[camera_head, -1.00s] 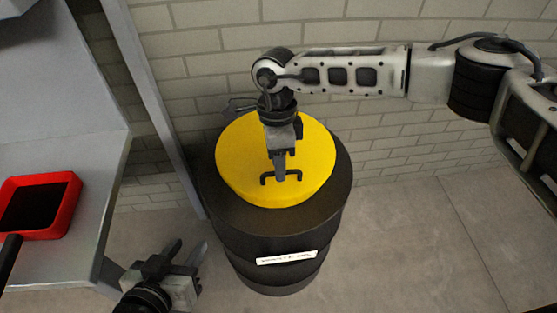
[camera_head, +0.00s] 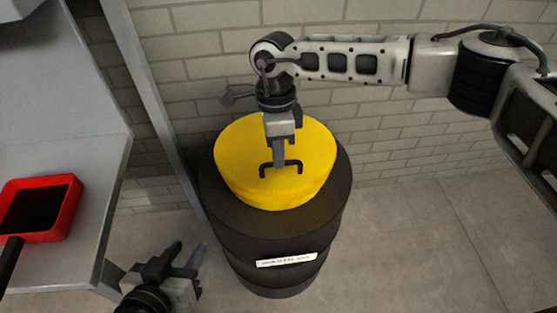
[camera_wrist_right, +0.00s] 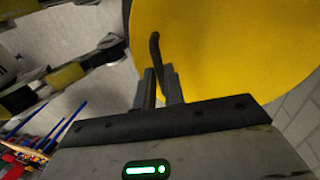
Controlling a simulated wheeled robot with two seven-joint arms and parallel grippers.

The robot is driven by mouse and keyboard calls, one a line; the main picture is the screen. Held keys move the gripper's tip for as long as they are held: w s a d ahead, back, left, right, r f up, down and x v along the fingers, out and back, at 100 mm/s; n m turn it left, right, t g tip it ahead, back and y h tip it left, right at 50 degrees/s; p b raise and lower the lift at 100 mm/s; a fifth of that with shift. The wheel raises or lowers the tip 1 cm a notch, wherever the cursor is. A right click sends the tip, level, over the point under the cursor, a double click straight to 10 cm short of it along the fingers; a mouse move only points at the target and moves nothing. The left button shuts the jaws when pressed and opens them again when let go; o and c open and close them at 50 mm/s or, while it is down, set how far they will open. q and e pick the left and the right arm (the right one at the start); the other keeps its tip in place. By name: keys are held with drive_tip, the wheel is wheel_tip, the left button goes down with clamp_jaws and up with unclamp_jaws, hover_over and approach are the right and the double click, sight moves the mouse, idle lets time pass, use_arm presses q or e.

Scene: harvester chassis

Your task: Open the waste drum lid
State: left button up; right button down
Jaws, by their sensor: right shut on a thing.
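The waste drum (camera_head: 235,225) is a dark, ribbed drum with a white label on its front. Its round yellow lid (camera_head: 239,155) is on top and bears a small black handle (camera_head: 297,165). My right gripper (camera_head: 279,163) points down from above and is shut on the handle. In the right wrist view, its fingers (camera_wrist_right: 157,88) sit on both sides of the black handle (camera_wrist_right: 154,48), against the yellow lid (camera_wrist_right: 220,50). The lid's front wall shows; whether there is a gap under it cannot be told. My left gripper (camera_head: 187,252) is open and empty, low left of the drum.
A grey bench (camera_head: 75,150) stands at the left, with a red-rimmed square tray (camera_head: 68,205) on it. A grey post (camera_head: 160,110) rises between bench and drum. A brick wall (camera_head: 390,145) is close behind the drum. The floor (camera_head: 420,240) right of the drum is clear.

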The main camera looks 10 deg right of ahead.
drive_tip(key=w+r, duration=0.7)
drive_tip(key=r, duration=0.2)
drive_tip(key=shift+d+r, duration=0.2)
drive_tip(key=shift+r, duration=0.05)
drive_tip(key=shift+w, duration=0.1)
drive_tip(key=c, duration=1.7)
unclamp_jaws()
drive_tip(key=shift+c, duration=0.2)
drive_tip(key=shift+o, duration=1.3)
drive_tip(key=shift+w+f, duration=0.25)
drive_tip(key=shift+w, duration=0.05)
drive_tip(key=shift+r, duration=0.15)
drive_tip(key=shift+r, duration=0.15)
